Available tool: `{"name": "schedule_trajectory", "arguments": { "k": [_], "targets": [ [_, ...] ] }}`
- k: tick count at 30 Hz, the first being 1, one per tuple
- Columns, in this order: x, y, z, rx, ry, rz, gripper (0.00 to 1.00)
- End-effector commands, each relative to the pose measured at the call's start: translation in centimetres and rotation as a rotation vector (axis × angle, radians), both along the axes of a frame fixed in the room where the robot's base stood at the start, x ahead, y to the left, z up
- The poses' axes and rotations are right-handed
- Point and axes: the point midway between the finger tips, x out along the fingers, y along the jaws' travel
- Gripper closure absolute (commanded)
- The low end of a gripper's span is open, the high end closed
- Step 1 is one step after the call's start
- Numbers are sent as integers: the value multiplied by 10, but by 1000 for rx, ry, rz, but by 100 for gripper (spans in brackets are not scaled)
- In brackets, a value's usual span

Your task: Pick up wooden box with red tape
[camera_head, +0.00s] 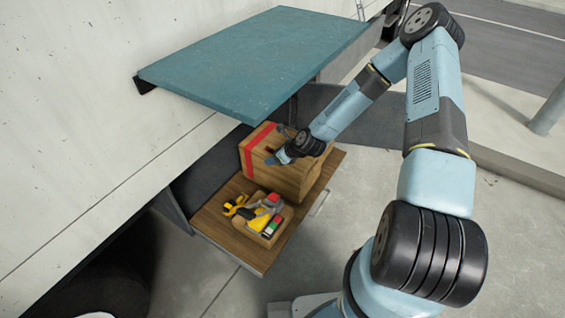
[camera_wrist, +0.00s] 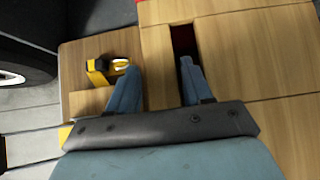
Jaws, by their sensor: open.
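The wooden box (camera_head: 292,180) stands on the brown wooden shelf, with a band of red tape (camera_head: 256,146) across it. In the wrist view the box (camera_wrist: 245,60) fills the right side, with a dark slot (camera_wrist: 184,38) in it and red tape at the top edge. My gripper (camera_head: 279,157) is at the box's top. In the wrist view my gripper (camera_wrist: 160,80) is open, with one finger at the slot and the other beside the box's left edge, so a strip of wood shows between them. I cannot tell how deep the fingers reach.
A small wooden tray (camera_head: 285,217) holding tools, some yellow, sits on the shelf (camera_head: 225,226) close to the box. A yellow tool (camera_wrist: 98,74) also shows left of my gripper in the wrist view. A blue-green panel (camera_head: 255,58) overhangs the shelf from the white wall.

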Motion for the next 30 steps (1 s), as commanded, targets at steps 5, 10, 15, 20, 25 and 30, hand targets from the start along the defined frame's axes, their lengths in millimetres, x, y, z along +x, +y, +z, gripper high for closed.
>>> {"name": "schedule_trajectory", "arguments": {
  "k": [5,10,15,20,25,30],
  "targets": [
    [10,12,-13,-1,1,1,50],
    [13,15,-18,0,0,0,50],
    [13,15,-18,0,0,0,50],
    [13,15,-18,0,0,0,64],
    [13,15,-18,0,0,0,81],
    [13,15,-18,0,1,-1,97]
  ]
}}
